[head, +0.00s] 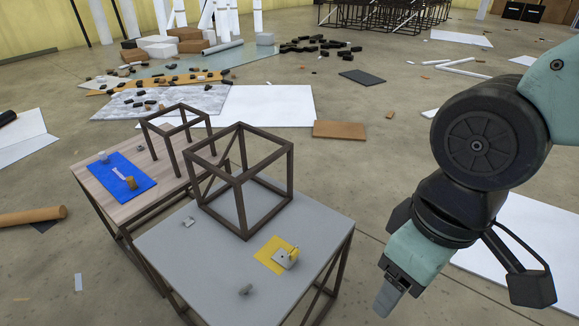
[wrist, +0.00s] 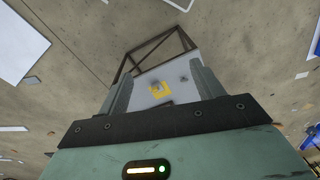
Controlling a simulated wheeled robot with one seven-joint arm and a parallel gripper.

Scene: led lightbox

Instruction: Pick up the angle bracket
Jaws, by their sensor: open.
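A small pale metal piece (head: 286,259), which looks like an angle bracket, stands on a yellow square (head: 268,252) on the grey table. Two other small grey pieces lie on that table, one near its left edge (head: 189,222) and one near its front (head: 246,290); their exact shape is too small to tell. My gripper (head: 388,299) is right of the table, apart from everything. In the wrist view my open, empty gripper (wrist: 163,84) frames the distant table, with the yellow square (wrist: 160,90) between its fingers.
A dark cube frame (head: 240,180) stands at the grey table's back. A wooden table (head: 125,205) adjoins on the left, with a blue mat (head: 120,174), small blocks and another cube frame (head: 172,140). White panels and debris lie across the floor.

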